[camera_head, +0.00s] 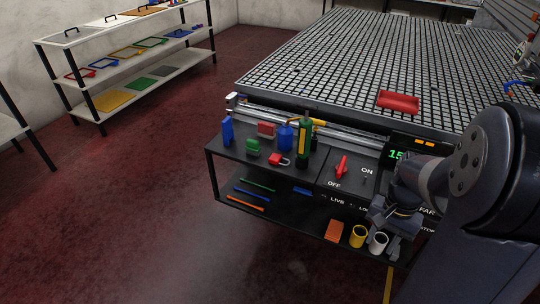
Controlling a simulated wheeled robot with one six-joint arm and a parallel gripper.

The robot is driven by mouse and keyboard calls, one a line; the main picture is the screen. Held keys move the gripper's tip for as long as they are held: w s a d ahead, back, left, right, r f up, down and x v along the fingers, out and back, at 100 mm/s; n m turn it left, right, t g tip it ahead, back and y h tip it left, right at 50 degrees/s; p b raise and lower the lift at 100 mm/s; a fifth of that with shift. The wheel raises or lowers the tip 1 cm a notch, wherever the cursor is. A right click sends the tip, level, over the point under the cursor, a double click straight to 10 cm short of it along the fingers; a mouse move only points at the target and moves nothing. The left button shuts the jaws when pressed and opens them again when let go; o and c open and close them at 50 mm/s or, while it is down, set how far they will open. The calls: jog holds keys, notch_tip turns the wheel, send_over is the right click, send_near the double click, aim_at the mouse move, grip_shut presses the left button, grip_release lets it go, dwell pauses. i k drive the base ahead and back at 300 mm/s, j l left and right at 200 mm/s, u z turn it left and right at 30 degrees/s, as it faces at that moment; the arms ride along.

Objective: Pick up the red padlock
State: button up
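The red padlock (275,159) lies on the top of the black bench at the front, near its front edge. Its grey shackle points to the right. My gripper (388,247) is at the lower right, at the right end of the bench, well apart from the padlock. It is small and dark here, and I cannot tell whether its fingers are open or shut. Nothing hides the padlock.
A green padlock-like item (253,147), a red box (266,129), a blue bottle (227,130), a blue jar (286,137) and a green cylinder (305,138) stand around the padlock. A red switch handle (342,166) rises to the right. The grid table (340,75) is behind.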

aim_at(275, 159)
jog(key=i+j+u, duration=0.15)
jog(key=i+u, duration=0.6)
jog(key=i+j+z, duration=0.2)
jog(key=i, duration=0.2)
jog(key=i+z, duration=0.2)
jog(key=i, duration=0.2)
